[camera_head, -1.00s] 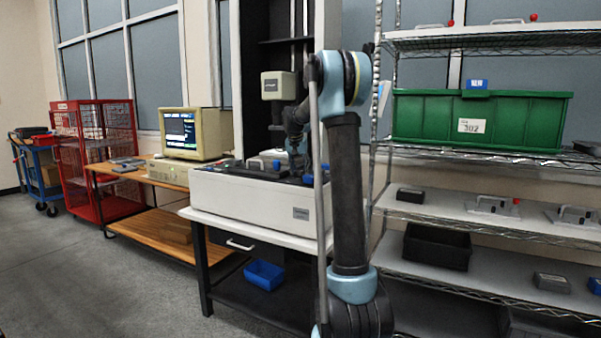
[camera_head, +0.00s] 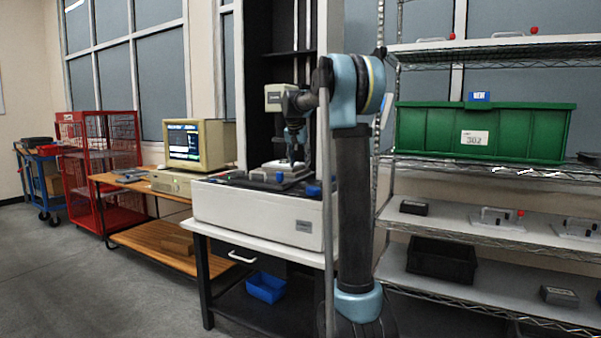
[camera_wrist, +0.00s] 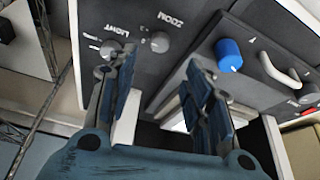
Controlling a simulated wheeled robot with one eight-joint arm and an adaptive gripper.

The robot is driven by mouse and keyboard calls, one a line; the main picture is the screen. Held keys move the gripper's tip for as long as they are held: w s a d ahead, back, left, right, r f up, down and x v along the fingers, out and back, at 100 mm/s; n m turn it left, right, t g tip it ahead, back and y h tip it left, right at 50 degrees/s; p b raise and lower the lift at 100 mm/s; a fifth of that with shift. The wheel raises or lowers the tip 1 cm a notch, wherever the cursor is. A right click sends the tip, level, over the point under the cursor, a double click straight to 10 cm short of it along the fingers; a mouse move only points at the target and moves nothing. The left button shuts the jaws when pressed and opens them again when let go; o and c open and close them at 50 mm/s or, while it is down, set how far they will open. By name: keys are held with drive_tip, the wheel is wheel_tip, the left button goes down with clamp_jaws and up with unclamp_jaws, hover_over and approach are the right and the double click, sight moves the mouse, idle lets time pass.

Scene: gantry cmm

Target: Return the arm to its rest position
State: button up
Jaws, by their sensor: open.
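My arm rises in front of the measuring machine in the head view, and its forearm reaches left over the machine's bed. My gripper (camera_head: 296,150) points down above the bed, near a grey fixture plate (camera_head: 288,170) with a pale block on it. In the wrist view my gripper (camera_wrist: 160,85) is open, with nothing between its blue-padded fingers. A dark panel with LIGHT and ZOOM knobs (camera_wrist: 160,42) and a blue knob (camera_wrist: 228,55) lies beyond the fingers. I cannot tell the exact gap to the panel.
The white machine base (camera_head: 250,212) stands on a bench with a blue bin (camera_head: 265,287) below. A wire shelf at right holds a green crate (camera_head: 430,130) and a black bin (camera_head: 441,260). A computer monitor (camera_head: 198,145) and a red cage (camera_head: 95,165) are at left. Floor at front left is clear.

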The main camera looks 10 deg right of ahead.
drive_tip(key=shift+s+a+r, duration=0.1)
drive_tip(key=shift+s+r, duration=0.1)
drive_tip(key=shift+r, duration=0.3)
drive_tip(key=s+d+f+n, duration=0.1)
drive_tip(key=s+f, duration=0.2)
drive_tip(key=s, duration=0.7)
drive_tip(key=s+d+f+n+g+y, duration=0.1)
drive_tip(key=s+f, duration=0.3)
drive_tip(key=s, duration=0.5)
drive_tip(key=s+d+f+n, duration=0.1)
drive_tip(key=s+f, duration=0.2)
drive_tip(key=s, duration=0.7)
drive_tip(key=s+f+n+y, duration=0.1)
drive_tip(key=s+f+n, duration=0.1)
drive_tip(key=s+f, duration=1.9)
drive_tip(key=shift+s+g, duration=0.4)
drive_tip(key=shift+s, duration=0.65)
drive_tip(key=shift+a, duration=0.1)
